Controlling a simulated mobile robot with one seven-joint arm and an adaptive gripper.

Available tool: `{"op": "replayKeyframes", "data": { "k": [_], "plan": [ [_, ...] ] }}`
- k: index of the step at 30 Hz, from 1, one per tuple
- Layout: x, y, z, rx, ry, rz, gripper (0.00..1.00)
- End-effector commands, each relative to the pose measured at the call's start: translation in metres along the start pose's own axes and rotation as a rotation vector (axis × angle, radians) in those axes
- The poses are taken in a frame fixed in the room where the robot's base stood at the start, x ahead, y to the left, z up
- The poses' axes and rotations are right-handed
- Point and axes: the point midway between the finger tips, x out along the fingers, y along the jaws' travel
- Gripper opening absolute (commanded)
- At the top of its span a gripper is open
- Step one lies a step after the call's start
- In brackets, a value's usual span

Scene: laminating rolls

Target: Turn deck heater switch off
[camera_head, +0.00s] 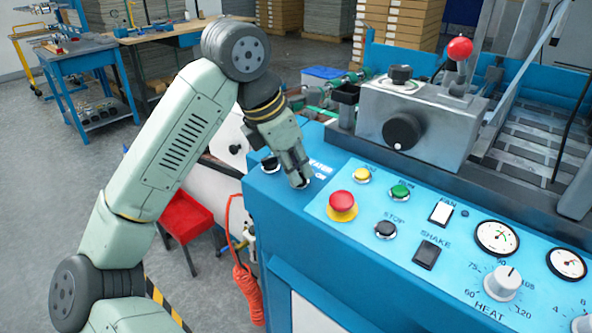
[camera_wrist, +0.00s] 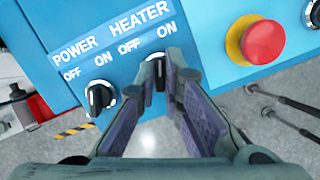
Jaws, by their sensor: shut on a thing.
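The heater switch (camera_wrist: 157,66) is a small black rotary knob under the white HEATER, OFF and ON lettering on the blue panel. In the wrist view my gripper (camera_wrist: 164,62) has its two fingertips around this knob, shut on it. The knob's pointer angle is hard to tell, as the fingers hide part of it. In the head view my gripper (camera_head: 300,183) reaches down to the left end of the control panel (camera_head: 330,240) and hides the heater knob. The POWER switch (camera_wrist: 100,97) is a black knob with a white mark, just left of my fingers.
A red emergency button (camera_head: 342,201) sits close to the right of my gripper. Further right are yellow and green buttons, a STOP button (camera_head: 385,229), a SHAKE switch (camera_head: 430,255), gauges and a HEAT dial (camera_head: 502,283). A grey box with a black knob (camera_head: 404,131) stands behind the panel.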

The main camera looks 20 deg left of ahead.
Motion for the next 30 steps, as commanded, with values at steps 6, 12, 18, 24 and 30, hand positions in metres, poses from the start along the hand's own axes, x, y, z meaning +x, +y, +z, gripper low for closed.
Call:
{"op": "replayKeyframes", "data": {
  "k": [6,12,18,24,30],
  "plan": [
    [0.0043,-0.0004,-0.0025,-0.171,0.003,0.039,0.00],
    [0.0040,-0.0005,-0.0025,-0.358,0.002,0.077,0.00],
    [0.0035,-0.0008,-0.0020,-0.540,0.002,0.114,0.00],
    [0.0028,-0.0010,-0.0016,-0.701,0.003,0.146,0.00],
    [0.0021,-0.0011,-0.0009,-0.821,0.002,0.169,0.00]
  ]
}}
